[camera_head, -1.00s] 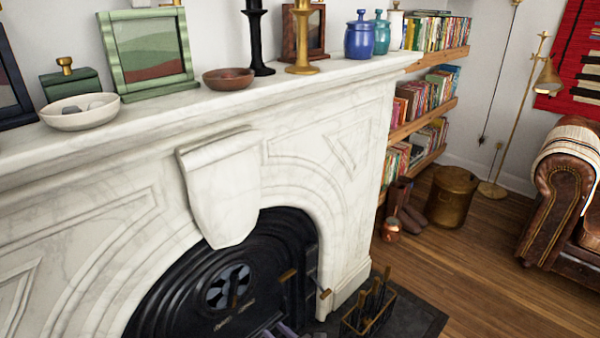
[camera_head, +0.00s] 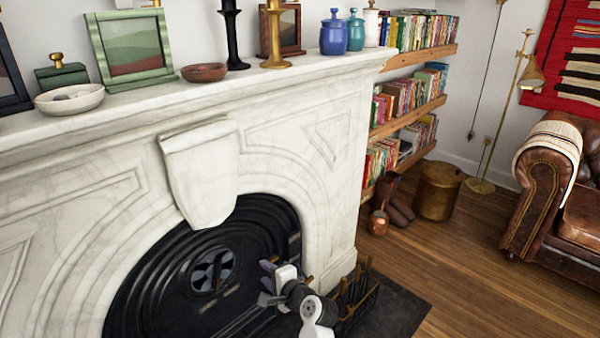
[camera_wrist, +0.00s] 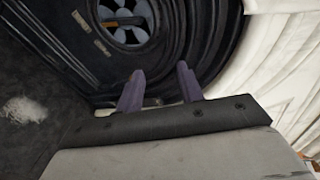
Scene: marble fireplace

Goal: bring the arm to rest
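My gripper (camera_head: 266,283) is low in front of the black fireplace insert (camera_head: 165,275), just left of the fire-tool basket in the head view. In the wrist view its two purple fingers (camera_wrist: 160,88) stand apart with a gap between them. Nothing is held between them. Behind the fingers, the wrist view shows the dark insert with its round vent (camera_wrist: 124,20). The white and grey end of my arm shows at the bottom of the head view; most of the arm is out of the picture.
The marble mantel (camera_head: 230,92) carries bowls, frames, candlesticks and jars. Its keystone (camera_head: 200,175) juts out above the insert. The fire-tool basket (camera_head: 355,305) stands on the dark hearth (camera_head: 405,312). Open wooden floor (camera_head: 470,270) lies right, before a leather armchair (camera_head: 535,195).

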